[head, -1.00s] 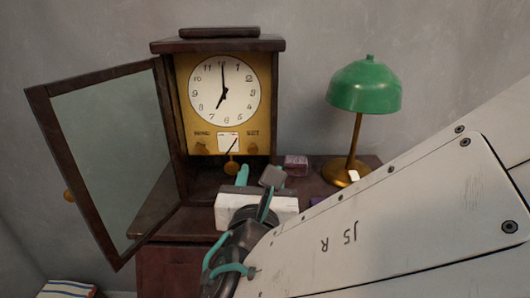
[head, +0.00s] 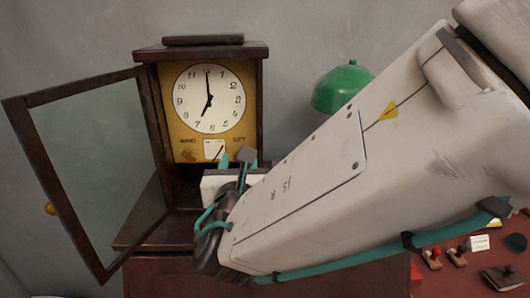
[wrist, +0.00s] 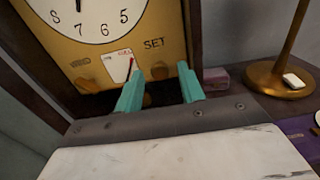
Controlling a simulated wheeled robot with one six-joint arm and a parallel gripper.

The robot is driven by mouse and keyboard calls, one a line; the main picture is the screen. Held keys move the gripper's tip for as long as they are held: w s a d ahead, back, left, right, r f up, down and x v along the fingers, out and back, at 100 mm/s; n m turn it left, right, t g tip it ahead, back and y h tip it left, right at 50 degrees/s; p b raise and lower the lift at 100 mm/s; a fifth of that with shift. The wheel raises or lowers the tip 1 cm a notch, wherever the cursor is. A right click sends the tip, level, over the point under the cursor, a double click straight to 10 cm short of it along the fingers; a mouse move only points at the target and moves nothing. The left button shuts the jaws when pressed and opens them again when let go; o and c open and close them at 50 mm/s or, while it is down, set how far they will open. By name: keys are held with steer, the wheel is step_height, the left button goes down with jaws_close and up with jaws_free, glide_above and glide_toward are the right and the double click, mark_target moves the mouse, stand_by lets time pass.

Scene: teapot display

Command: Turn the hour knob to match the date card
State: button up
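The clock (head: 168,110) stands with its glass door swung open to the left. Its dial (head: 208,98) shows the long hand at 12 and the short hand near 7. Below it, the small white card (head: 214,149) sits between the WIND and SET labels; it also shows in the wrist view (wrist: 117,67), its print too small to read. In the wrist view, the brass SET knob (wrist: 160,70) appears between the teal fingers of my gripper (wrist: 163,82); contact cannot be told. The WIND knob (wrist: 86,87) is left of the card. In the head view my gripper (head: 236,157) hides the SET knob.
The open door (head: 90,170) stands left of my gripper. A green lamp (head: 338,88) is to the right, partly behind my arm. Several stamps (head: 457,255) lie at the lower right.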

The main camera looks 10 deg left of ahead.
jaws_close()
steer(key=shift+m, duration=0.5)
steer(key=m, duration=2.3)
stand_by(0.3)
